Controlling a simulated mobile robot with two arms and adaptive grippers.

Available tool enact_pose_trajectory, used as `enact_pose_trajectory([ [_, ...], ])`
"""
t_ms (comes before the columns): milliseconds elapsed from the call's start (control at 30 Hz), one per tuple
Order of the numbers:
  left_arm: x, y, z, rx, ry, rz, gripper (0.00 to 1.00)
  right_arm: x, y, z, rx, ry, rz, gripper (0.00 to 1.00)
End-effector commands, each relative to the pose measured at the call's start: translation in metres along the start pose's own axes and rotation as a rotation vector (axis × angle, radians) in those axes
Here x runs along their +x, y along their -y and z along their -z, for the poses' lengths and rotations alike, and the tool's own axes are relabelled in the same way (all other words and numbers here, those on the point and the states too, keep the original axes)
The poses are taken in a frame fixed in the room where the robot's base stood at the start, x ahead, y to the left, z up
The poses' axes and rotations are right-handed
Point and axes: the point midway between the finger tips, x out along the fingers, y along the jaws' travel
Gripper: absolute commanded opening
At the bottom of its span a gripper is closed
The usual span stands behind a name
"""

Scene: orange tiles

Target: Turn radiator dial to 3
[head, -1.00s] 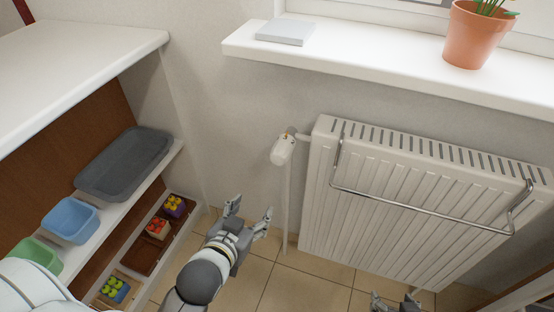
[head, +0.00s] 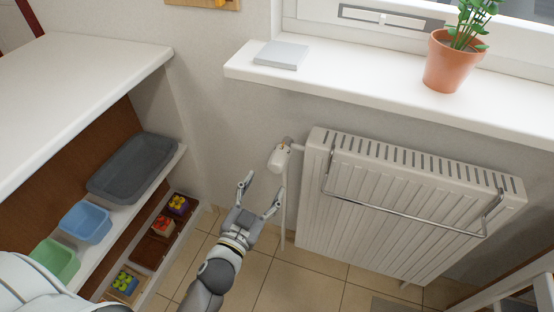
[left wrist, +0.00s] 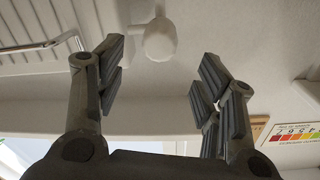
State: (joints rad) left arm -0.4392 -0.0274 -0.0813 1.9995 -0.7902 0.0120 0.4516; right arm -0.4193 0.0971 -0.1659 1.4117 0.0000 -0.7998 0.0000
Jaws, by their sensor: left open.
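The radiator dial (head: 279,158) is a small white valve knob at the upper left corner of the white radiator (head: 400,205), above a thin vertical pipe. My left gripper (head: 260,192) is open and empty, a little below and left of the dial, and not touching it. In the left wrist view the dial (left wrist: 160,40) shows between and beyond the two spread fingers (left wrist: 158,75). The numbers on the dial are too small to read. My right gripper does not show in the head view now.
A metal rail (head: 405,222) runs across the radiator front. The white windowsill (head: 380,88) juts out above, with a grey flat box (head: 282,55) and a potted plant (head: 452,62). A shelf unit (head: 85,62) with bins stands at left.

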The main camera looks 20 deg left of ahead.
Motion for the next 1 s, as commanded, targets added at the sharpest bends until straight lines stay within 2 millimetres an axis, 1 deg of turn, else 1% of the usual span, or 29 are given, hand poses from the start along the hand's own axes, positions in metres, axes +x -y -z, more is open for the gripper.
enact_pose_trajectory([
  [300, 0.054, 0.001, 0.001, 0.003, -0.002, 0.001, 0.62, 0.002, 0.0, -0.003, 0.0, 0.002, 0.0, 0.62],
  [500, 0.082, 0.001, 0.0, 0.001, 0.0, 0.001, 0.62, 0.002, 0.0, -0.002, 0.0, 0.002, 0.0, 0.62],
  [700, 0.095, 0.001, 0.0, 0.002, 0.002, 0.001, 0.62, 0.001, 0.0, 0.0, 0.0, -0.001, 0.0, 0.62],
  [1000, 0.097, 0.001, -0.001, 0.001, 0.002, 0.001, 0.62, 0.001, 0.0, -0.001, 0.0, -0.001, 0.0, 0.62],
])
